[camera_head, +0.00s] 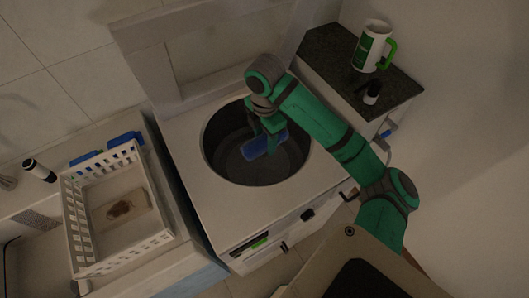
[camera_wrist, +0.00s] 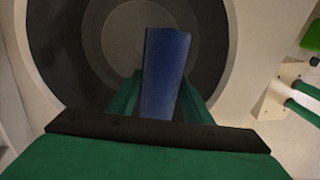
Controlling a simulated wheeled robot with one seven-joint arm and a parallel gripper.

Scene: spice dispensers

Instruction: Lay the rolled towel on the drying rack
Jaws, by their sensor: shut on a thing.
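A blue rolled towel (camera_head: 264,143) is held in my gripper (camera_head: 268,128) over the round opening of a top-loading washing machine (camera_head: 190,150). In the wrist view the towel (camera_wrist: 164,75) stands between the two green fingers of my gripper (camera_wrist: 160,100), which are shut on it. The dark drum (camera_wrist: 120,35) lies behind it. The towel appears to be inside or just above the drum mouth; the exact height is hard to tell. A white slatted rack or basket (camera_head: 160,238) stands on the counter at the left, with a brown item (camera_head: 121,209) inside.
The washer's raised lid (camera_head: 205,50) stands behind the opening. A dark-topped cabinet (camera_head: 330,48) at the right holds a white and green mug (camera_head: 372,45) and a small dark-and-white container (camera_head: 372,93). Blue items (camera_head: 126,138) lie behind the basket, and a dark-and-white bottle (camera_head: 39,171) lies left of it.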

